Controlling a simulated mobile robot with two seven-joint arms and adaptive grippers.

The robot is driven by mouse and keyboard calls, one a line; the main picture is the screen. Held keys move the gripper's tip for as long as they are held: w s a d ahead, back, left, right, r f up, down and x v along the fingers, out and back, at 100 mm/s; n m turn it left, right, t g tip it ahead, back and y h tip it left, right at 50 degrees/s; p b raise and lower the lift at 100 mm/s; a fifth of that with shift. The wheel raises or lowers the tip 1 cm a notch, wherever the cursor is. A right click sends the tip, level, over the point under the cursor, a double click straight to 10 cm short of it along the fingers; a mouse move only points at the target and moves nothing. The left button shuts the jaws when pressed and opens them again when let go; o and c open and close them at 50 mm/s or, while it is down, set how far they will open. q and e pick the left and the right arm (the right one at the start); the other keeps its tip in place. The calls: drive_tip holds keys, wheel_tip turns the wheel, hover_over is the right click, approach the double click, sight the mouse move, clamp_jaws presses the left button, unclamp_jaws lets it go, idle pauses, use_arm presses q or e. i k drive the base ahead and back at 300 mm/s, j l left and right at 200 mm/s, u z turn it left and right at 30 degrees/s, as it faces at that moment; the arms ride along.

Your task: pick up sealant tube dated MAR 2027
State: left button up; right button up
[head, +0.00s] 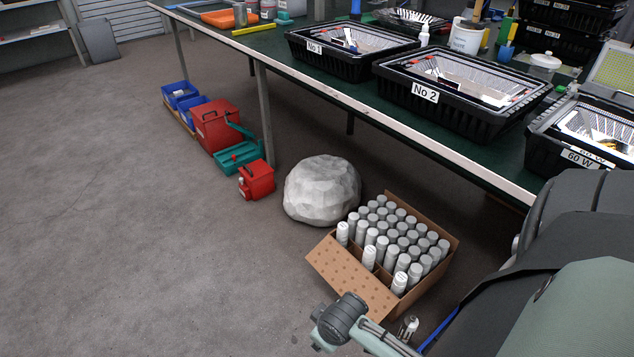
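Several white and grey capped tubes (369,257) stand upright in rows in an open cardboard box (350,283) on the floor, below the bench's front edge. The tubes near the box's front-left side stand apart with gaps between them; those behind are packed closely. Their labels are too small to read, so I cannot tell which is dated MAR 2027.
A pale faceted boulder (321,190) sits directly left of the box. Red and teal toolboxes (257,180) and blue bins (180,95) stand further left. The green-topped bench (300,70) carries black crates (440,97) above. The floor at left is clear.

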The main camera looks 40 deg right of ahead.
sight(342, 231)
drive_tip(key=i, duration=1.75)
drive_tip(key=i+z, duration=0.25)
drive_tip(key=z, duration=0.15)
drive_tip(key=i+j+z, duration=0.1)
drive_tip(key=z, duration=0.35)
drive_tip(key=i+j+z, duration=0.2)
drive_tip(key=z, duration=0.2)
drive_tip(key=i+j, duration=0.05)
drive_tip(key=i, duration=0.05)
